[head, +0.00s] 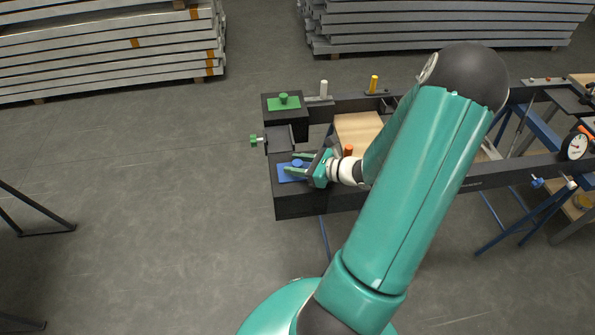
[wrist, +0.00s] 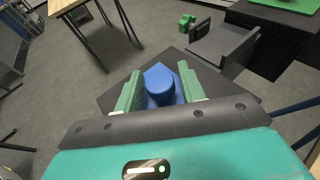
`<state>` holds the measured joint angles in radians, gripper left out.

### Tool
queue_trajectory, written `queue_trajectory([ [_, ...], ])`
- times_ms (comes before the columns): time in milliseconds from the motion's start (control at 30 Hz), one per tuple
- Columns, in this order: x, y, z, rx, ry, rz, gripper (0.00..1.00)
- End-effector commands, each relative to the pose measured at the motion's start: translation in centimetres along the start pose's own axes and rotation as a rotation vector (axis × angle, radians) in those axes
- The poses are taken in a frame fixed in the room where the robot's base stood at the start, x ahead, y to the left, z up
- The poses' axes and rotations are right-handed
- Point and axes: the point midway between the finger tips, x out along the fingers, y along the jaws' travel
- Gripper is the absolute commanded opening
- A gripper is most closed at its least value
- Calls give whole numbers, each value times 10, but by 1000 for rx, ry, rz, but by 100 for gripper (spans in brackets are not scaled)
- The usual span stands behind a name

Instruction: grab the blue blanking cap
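My gripper (wrist: 159,85) is open, with one green finger on each side of the knob. A gap shows between the knob and each finger in the wrist view. In the head view my gripper (head: 299,162) reaches in from the right, over the cap. Whether the fingers touch the plate I cannot tell.
A green cap (head: 283,101) sits on another black block behind. A small green knob (head: 254,140) sticks out to the left. An orange peg (head: 348,150), a white peg (head: 324,88) and a yellow peg (head: 374,83) stand nearby.

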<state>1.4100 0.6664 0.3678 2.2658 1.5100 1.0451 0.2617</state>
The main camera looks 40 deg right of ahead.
Motion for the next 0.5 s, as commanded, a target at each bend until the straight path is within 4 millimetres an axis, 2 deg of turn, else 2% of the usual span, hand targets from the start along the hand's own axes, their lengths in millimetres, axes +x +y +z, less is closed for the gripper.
queue_trajectory([
  [33,0,0,0,0,0,0,29],
  [167,0,0,0,0,0,0,5],
  [500,-1,0,2,-1,0,0,5],
])
